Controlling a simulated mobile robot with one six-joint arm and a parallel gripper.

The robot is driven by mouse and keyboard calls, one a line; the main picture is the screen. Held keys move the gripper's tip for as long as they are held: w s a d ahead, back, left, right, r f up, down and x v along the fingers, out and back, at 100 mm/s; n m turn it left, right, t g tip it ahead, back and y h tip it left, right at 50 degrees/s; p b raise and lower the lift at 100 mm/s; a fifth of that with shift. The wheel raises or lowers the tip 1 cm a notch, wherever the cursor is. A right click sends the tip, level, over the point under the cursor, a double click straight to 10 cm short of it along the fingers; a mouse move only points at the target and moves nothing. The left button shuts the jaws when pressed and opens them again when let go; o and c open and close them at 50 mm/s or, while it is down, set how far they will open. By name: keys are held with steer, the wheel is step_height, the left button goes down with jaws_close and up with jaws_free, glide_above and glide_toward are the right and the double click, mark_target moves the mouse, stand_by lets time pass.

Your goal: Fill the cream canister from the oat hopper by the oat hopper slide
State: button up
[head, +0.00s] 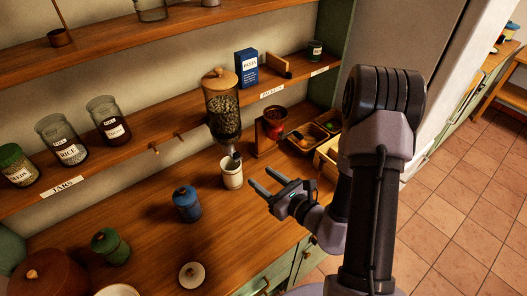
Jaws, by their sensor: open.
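The hopper slide is too small to make out clearly. My gripper (262,190) is open and empty, just right of and nearer than the canister, its fingers pointing left. It appears apart from the canister.
A blue canister (186,203) stands left of the cream one, and a round cream lid (192,275) lies in front. A red-fronted grinder (273,124) and trays (308,139) stand behind my gripper. Jars line the shelf (150,127) above. The counter between the lid and blue canister is clear.

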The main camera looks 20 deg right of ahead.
steer(key=w+f+b, duration=0.1)
steer(key=b, duration=0.1)
steer(key=w+f+b, duration=0.1)
steer(key=w, duration=0.1)
steer(key=shift+w+h+b, duration=0.15)
steer(key=shift+h+b, duration=0.2)
steer(key=shift+h, duration=0.05)
steer(key=shift+w+b, duration=0.1)
steer(key=shift+b, duration=0.2)
steer(key=shift+w+b, duration=0.3)
steer(key=shift+b, duration=0.7)
steer(key=b, duration=0.2)
steer(key=w+b, duration=0.1)
steer(key=b, duration=0.2)
steer(key=shift+a+f+m, duration=0.2)
steer(key=shift+a+m, duration=0.1)
